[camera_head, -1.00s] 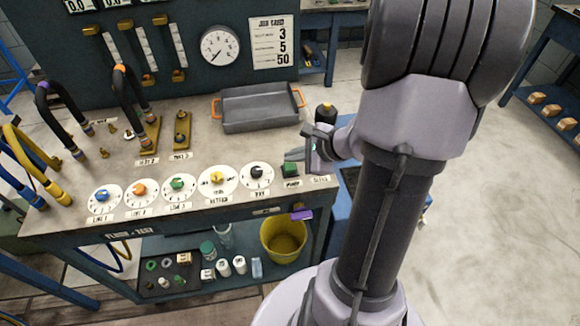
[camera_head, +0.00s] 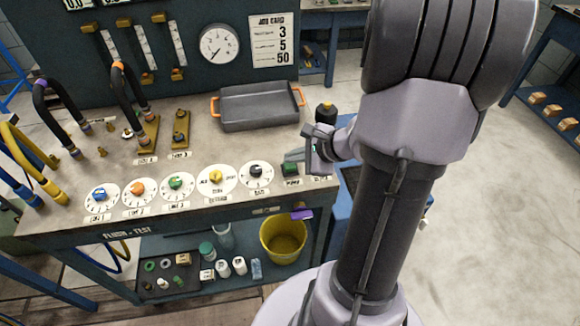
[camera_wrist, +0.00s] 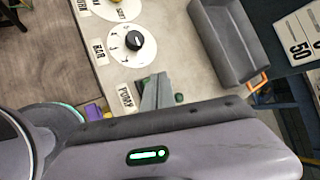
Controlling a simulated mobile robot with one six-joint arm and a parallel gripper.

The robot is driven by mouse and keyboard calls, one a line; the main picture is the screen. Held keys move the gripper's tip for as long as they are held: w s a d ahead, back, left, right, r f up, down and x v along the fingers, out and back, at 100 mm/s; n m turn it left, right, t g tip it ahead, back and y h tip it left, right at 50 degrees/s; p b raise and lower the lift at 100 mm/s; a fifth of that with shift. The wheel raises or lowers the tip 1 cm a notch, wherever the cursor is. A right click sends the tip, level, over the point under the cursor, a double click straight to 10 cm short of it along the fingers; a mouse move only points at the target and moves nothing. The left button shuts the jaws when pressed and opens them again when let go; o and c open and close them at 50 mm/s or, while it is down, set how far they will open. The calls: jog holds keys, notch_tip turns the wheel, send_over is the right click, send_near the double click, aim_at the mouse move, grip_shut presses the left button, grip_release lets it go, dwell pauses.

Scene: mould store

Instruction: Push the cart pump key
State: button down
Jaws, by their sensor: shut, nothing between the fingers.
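The pump key is a green block (camera_head: 290,169) at the right front of the bench, just right of the row of dials, with a "PUMP" label (camera_head: 292,183) in front of it. My gripper (camera_head: 293,156) is shut and empty, its grey fingertips just behind and above the green key. In the wrist view the shut fingers (camera_wrist: 156,92) reach down beside the "PUMP" label (camera_wrist: 126,97), with a bit of green showing next to them. The fingers hide most of the key there. I cannot tell whether they touch it.
Several dials with coloured knobs, such as the black-knobbed one (camera_head: 255,173), line the bench front. A grey tray with orange handles (camera_head: 258,108) stands behind. A dark bottle (camera_head: 326,113) is close behind my wrist. A yellow bucket (camera_head: 284,240) sits on the lower shelf.

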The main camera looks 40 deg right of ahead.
aim_at(293, 167)
jog(key=shift+f+b, duration=0.45)
jog(key=shift+b, duration=0.15)
dwell(0.5)
jog(key=shift+r+p, duration=0.7)
jog(key=shift+r, duration=0.25)
notch_tip(293, 167, up, 6)
jog(key=p, duration=0.4)
